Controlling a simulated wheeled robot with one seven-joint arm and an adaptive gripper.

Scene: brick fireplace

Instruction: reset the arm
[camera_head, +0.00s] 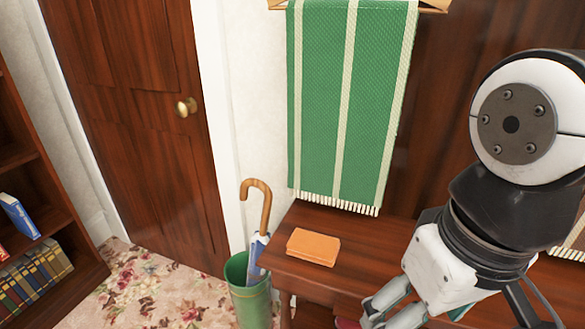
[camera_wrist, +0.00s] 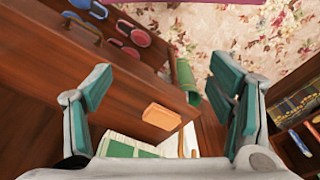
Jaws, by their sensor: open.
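My gripper (camera_head: 388,314) is at the lower right of the head view, at the end of my arm and partly cut off by the bottom edge. In the wrist view my gripper (camera_wrist: 163,82) shows its two green-padded fingers wide apart, with nothing between the pads. An orange block-like item (camera_head: 313,247) lies on the bench top, to the left of my gripper in the head view. It also shows between and beyond the fingers in the wrist view (camera_wrist: 161,116).
A green bin (camera_head: 250,298) with a cane-handled umbrella (camera_head: 258,205) stands at the bench's left end. A striped green cloth (camera_head: 325,100) hangs behind the bench. A bookshelf (camera_head: 50,215) and a closed door (camera_head: 140,110) are at left. Flowered carpet (camera_head: 150,290) lies between.

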